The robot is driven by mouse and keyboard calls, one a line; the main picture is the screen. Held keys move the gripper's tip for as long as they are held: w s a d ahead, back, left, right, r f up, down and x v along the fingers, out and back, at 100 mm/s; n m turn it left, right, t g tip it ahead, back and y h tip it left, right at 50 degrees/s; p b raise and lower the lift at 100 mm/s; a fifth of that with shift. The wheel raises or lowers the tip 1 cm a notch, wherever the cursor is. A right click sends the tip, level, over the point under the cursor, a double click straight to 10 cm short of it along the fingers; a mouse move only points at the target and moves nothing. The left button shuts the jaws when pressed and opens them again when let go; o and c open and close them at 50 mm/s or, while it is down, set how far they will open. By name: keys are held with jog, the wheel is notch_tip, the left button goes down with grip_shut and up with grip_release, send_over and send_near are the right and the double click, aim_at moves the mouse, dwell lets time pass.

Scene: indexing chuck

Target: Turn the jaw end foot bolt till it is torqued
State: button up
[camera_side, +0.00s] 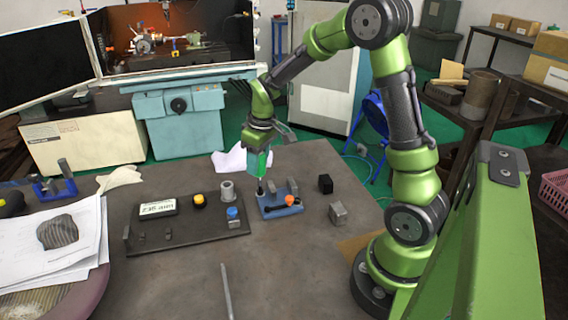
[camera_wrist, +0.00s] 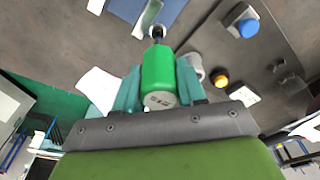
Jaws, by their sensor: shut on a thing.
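My gripper (camera_side: 259,142) is shut on a green cylindrical driver (camera_side: 256,163), held upright with its dark bit pointing down. In the wrist view the fingers grip the driver (camera_wrist: 158,75) on both sides. The small blue vise (camera_side: 281,207) stands on the table below, with grey jaws and an orange-knobbed handle (camera_side: 289,200). The bit tip (camera_side: 260,189) is at the vise's left end. In the wrist view the bit (camera_wrist: 157,33) meets the edge of the blue base (camera_wrist: 170,14). The foot bolt is hidden by the bit, and I cannot tell whether they touch.
A dark fixture plate (camera_side: 185,238) with a yellow button (camera_side: 199,201), a blue button (camera_side: 232,213), a grey cylinder (camera_side: 227,190) and a display box (camera_side: 157,207) lies to the left. A black cube (camera_side: 325,184) and a grey block (camera_side: 338,213) stand to the right. The front table is mostly clear except for a rod (camera_side: 226,290).

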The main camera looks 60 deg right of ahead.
jog(key=shift+f, duration=0.1)
jog(key=o, duration=0.5)
grip_shut()
jog(key=shift+m+h, duration=0.3)
jog(key=shift+m, duration=1.4)
jog(key=m, duration=0.2)
jog(key=shift+m, duration=0.3)
jog(key=shift+d+m, duration=0.1)
jog(key=shift+m, duration=0.4)
